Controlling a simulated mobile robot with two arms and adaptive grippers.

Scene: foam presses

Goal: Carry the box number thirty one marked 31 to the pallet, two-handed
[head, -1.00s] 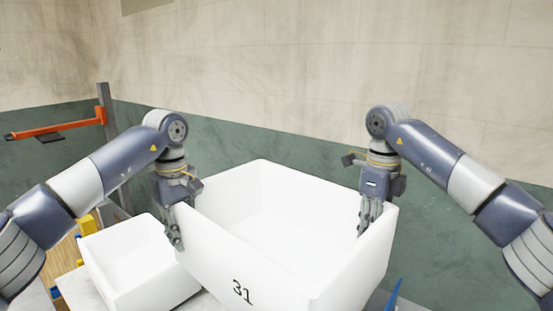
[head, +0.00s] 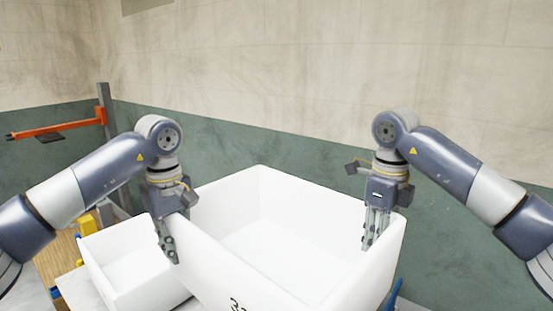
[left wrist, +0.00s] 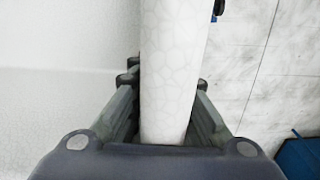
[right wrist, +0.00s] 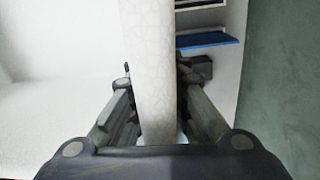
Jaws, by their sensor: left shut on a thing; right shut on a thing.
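The large white foam box number thirty one (head: 215,262) is open at the top and empty, with its mark partly cut by the lower edge of the head view. My left gripper (head: 170,250) is shut on its left wall, with the fingers on both sides of the rim. The left wrist view shows that wall (left wrist: 170,75) between the fingers. My right gripper (head: 372,238) is shut on the right wall, which also shows between the fingers in the right wrist view (right wrist: 150,70). The pallet cannot be made out. The box's underside is out of view.
A smaller empty white box (head: 118,262) stands on a pale table at the left, close beside box thirty one. An orange arm on a grey post (head: 104,130) stands further left. A green and beige wall (head: 300,110) is behind.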

